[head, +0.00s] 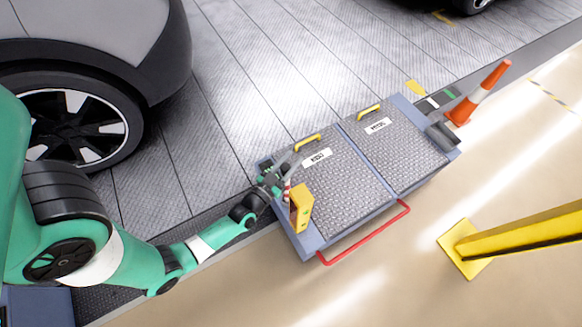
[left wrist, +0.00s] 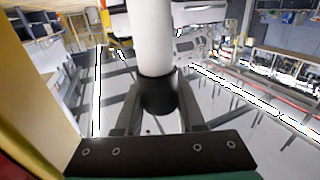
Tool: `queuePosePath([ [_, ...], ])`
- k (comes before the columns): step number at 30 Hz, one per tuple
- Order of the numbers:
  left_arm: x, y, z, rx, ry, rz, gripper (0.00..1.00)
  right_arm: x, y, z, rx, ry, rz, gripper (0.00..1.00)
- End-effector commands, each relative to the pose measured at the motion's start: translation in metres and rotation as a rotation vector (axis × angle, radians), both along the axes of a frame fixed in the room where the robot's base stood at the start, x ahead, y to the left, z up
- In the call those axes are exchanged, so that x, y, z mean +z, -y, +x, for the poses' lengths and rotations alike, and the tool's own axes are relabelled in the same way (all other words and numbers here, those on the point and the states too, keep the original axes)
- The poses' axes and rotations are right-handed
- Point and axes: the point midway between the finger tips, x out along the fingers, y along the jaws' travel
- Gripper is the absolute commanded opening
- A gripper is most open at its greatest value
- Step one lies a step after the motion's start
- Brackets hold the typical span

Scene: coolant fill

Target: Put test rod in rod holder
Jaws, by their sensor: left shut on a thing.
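My left gripper (head: 272,184) is at the left end of the cart, close beside a yellow upright block (head: 301,208). In the left wrist view, the gripper (left wrist: 158,105) is shut on the test rod (left wrist: 153,40), around its black lower part. The rod's white shaft extends away from the fingers and out of the top of that view. In the head view the rod is small and mixed in with the gripper. I cannot tell for sure which part is the rod holder. My right gripper is not in view.
The cart's two grey lids (head: 335,188) have yellow handles; a red rail (head: 365,237) runs along its front. An orange cone (head: 480,95) stands beyond its right end. A yellow post (head: 520,235) is at the right. A car (head: 85,60) is at upper left.

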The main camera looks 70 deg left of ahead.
Motion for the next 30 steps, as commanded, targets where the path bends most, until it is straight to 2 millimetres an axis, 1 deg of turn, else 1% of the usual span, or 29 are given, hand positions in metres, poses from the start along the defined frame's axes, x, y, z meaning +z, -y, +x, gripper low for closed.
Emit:
queuePosePath([
  [1, -0.018, 0.000, 0.000, 0.000, -0.001, 0.000, 0.00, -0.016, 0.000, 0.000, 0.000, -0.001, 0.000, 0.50],
  [3, -0.028, 0.000, 0.000, 0.000, -0.001, -0.001, 0.00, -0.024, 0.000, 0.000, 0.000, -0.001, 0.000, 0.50],
  [10, -0.025, 0.000, 0.000, 0.000, 0.001, 0.001, 0.00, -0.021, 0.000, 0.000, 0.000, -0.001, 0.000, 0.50],
  [15, -0.030, 0.000, 0.000, 0.000, 0.000, 0.000, 0.00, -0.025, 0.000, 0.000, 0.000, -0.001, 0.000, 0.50],
  [16, -0.029, 0.000, 0.000, 0.000, 0.000, 0.000, 0.44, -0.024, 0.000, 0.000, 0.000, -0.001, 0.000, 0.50],
  [20, -0.029, 0.000, 0.000, 0.000, -0.001, -0.001, 0.67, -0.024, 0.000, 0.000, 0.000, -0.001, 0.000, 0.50],
  [21, -0.029, 0.000, 0.000, 0.000, -0.001, -0.001, 0.68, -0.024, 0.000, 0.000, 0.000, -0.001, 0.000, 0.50],
  [28, -0.028, 0.000, 0.000, 0.000, -0.001, -0.001, 0.68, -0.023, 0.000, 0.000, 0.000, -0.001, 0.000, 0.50],
  [30, -0.025, 0.000, 0.000, 0.000, -0.001, -0.001, 0.68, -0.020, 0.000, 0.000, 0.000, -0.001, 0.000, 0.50],
])
